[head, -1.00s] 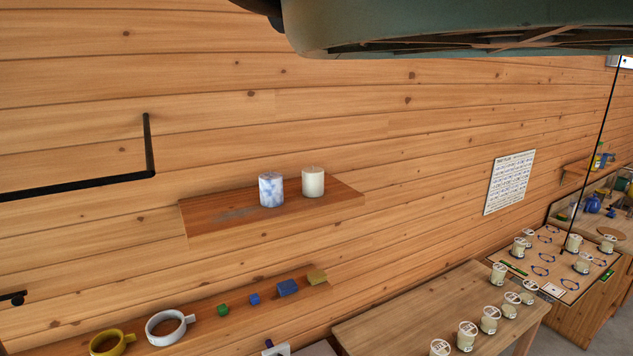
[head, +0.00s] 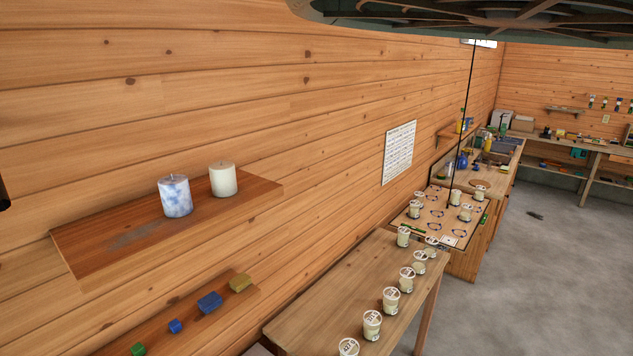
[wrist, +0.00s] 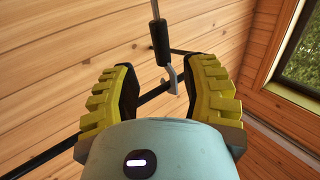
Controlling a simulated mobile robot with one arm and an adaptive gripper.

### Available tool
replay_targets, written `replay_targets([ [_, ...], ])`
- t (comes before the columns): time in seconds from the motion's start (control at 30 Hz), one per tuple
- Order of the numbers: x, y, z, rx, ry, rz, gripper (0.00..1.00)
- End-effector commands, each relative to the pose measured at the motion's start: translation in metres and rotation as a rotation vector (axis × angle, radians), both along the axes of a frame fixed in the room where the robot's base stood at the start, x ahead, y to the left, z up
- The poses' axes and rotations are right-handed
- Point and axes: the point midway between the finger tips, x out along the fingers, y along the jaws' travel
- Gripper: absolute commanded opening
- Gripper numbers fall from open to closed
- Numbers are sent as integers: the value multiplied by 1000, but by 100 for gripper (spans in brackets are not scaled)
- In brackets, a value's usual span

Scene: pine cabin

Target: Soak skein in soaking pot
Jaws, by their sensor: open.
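My gripper (wrist: 165,92) shows in the wrist view with its two yellow ribbed fingers spread apart and nothing held between them. A black rod with a small metal hook lies beyond the gap, near the wood wall. I cannot make out a skein or a soaking pot in either current view.
A wall shelf (head: 95,245) holds a blue-and-white candle (head: 175,196) and a cream candle (head: 223,180). A wooden table (head: 330,303) carries several candle jars. A work counter stands farther back. The grey floor (head: 530,285) at the right is mostly clear. A window (wrist: 299,55) is at upper right.

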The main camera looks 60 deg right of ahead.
Motion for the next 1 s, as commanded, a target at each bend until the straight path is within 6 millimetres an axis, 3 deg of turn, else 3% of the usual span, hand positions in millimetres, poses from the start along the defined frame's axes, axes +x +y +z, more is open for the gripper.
replay_targets([
  [0.27, 18, 9, -1, 0, -7, -5, 45],
  [0.7, 72, 38, -1, 2, -8, -6, 45],
  [0.73, 71, 38, 1, 3, -7, -4, 49],
  [1.0, 69, 39, 1, 2, -6, -1, 21],
])
